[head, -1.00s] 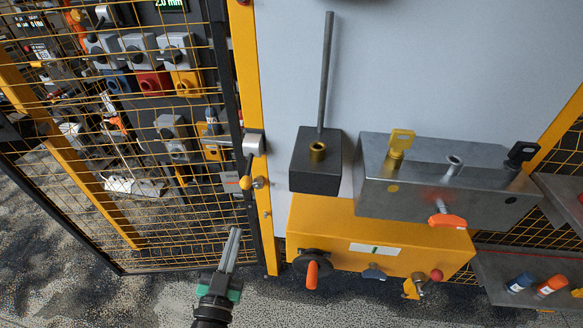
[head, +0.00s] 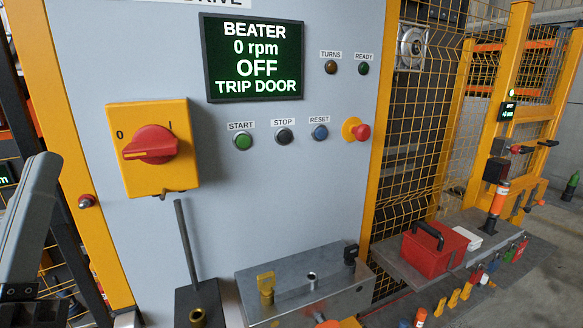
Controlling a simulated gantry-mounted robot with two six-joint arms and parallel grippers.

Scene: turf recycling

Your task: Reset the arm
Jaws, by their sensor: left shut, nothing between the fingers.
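The panel display (head: 252,58) reads "BEATER 0 rpm OFF TRIP DOOR". The blue RESET button (head: 320,132) sits right of the black STOP button (head: 284,136) and the green START button (head: 243,141). My right gripper is not in view.
A yellow switch box with a red rotary handle (head: 150,145) is on the panel's left. A red emergency knob (head: 361,132) is at right. Below are a metal key box (head: 310,292) and a dark block with an upright rod (head: 185,240). A red case (head: 433,250) sits on a shelf at right.

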